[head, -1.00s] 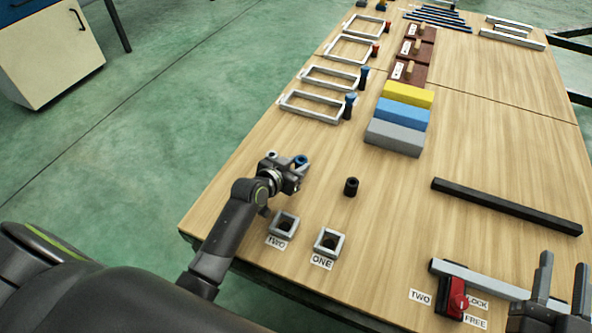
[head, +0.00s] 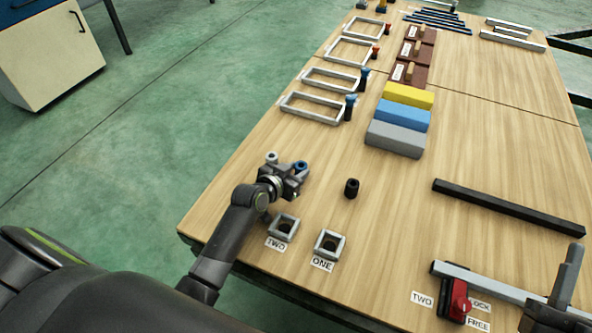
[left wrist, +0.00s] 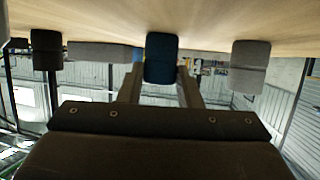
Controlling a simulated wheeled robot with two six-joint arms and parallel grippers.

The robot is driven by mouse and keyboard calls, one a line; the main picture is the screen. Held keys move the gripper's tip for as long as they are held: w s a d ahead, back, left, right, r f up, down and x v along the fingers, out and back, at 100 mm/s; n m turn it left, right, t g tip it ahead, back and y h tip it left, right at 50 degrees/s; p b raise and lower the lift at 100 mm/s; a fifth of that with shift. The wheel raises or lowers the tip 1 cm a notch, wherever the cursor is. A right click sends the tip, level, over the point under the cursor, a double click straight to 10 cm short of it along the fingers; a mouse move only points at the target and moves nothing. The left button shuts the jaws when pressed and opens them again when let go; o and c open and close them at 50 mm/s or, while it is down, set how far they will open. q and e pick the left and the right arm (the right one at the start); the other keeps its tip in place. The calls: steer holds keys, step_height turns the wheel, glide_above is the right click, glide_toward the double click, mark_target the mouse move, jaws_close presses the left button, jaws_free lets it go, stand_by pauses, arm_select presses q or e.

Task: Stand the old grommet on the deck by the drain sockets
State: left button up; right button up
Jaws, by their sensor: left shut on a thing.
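My left gripper (head: 291,179) is low over the deck on the near left, shut on a dark blue cylinder (head: 301,166). The cylinder also shows between the fingers in the left wrist view (left wrist: 161,58); whether it touches the deck is unclear. A grey cylinder (head: 271,158) stands just left of the gripper, and a black one (head: 352,187) stands to its right. I cannot tell which is the old grommet. Two square grey sockets, TWO (head: 285,227) and ONE (head: 330,244), are nearer me. My right gripper (head: 570,275) is at the lower right; its finger gap is unclear.
A black bar (head: 508,208) and a grey rail (head: 490,282) lie on the right. A red knob (head: 459,301) sits by LOCK and FREE labels. Grey, blue and yellow blocks (head: 395,138) and grey frames (head: 313,106) stand farther back. The deck's middle is mostly clear.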

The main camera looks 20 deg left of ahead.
arm_select(q)
steer(key=o, duration=0.9)
steer(key=shift+o, duration=0.3)
arm_select(e)
steer(key=shift+s+r, duration=0.1)
steer(key=shift+r, duration=0.15)
